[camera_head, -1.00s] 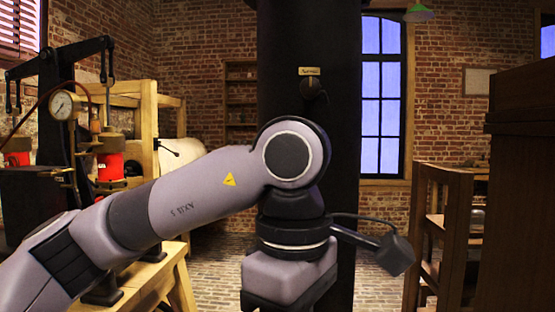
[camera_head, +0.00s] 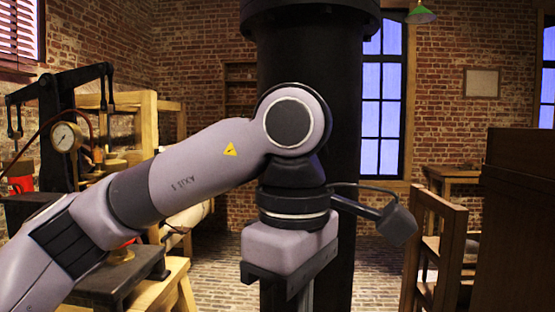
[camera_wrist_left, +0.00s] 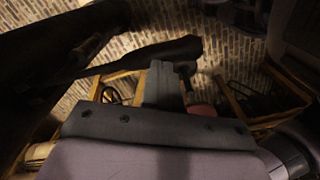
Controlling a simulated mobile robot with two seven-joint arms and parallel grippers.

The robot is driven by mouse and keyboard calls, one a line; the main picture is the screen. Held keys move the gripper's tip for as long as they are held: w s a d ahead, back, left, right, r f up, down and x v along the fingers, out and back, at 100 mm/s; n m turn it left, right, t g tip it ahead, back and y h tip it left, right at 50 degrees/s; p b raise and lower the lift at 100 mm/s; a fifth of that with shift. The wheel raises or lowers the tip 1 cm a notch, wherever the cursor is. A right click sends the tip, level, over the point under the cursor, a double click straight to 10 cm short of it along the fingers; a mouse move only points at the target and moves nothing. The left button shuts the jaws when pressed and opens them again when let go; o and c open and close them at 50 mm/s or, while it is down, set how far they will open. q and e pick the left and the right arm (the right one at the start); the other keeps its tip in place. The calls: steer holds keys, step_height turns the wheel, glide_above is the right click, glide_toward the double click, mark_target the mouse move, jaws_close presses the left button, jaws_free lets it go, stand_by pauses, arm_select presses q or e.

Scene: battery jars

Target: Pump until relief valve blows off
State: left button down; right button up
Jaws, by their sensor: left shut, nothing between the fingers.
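A black beam pump frame (camera_head: 55,110) with a cross lever (camera_head: 85,77) on top stands at the left of the head view. A round brass-rimmed pressure gauge (camera_head: 66,137) is fixed to it; its needle is too small to read. Red parts (camera_head: 20,185) show low at the left, partly hidden by my left arm. I cannot make out the relief valve. My left gripper (camera_head: 303,290) hangs in front of the black column, cut by the lower picture edge. It is shut and empty, apart from the pump, and also shows in the left wrist view (camera_wrist_left: 160,72).
A thick black column (camera_head: 310,60) stands close behind my left arm. Wooden furniture (camera_head: 440,240) stands at the right. A wooden frame (camera_head: 150,120) stands behind the pump. Brick floor (camera_head: 375,265) is clear between column and furniture.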

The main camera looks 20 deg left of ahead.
arm_select(q)
steer(key=shift+f, duration=0.1)
steer(key=shift+f, duration=0.2)
step_height(320, 180, down, 14)
steer(key=b, duration=1.1)
step_height(320, 180, up, 15)
steer(key=p, duration=1.1)
steer(key=shift+f, duration=0.3)
steer(key=shift+f, duration=0.1)
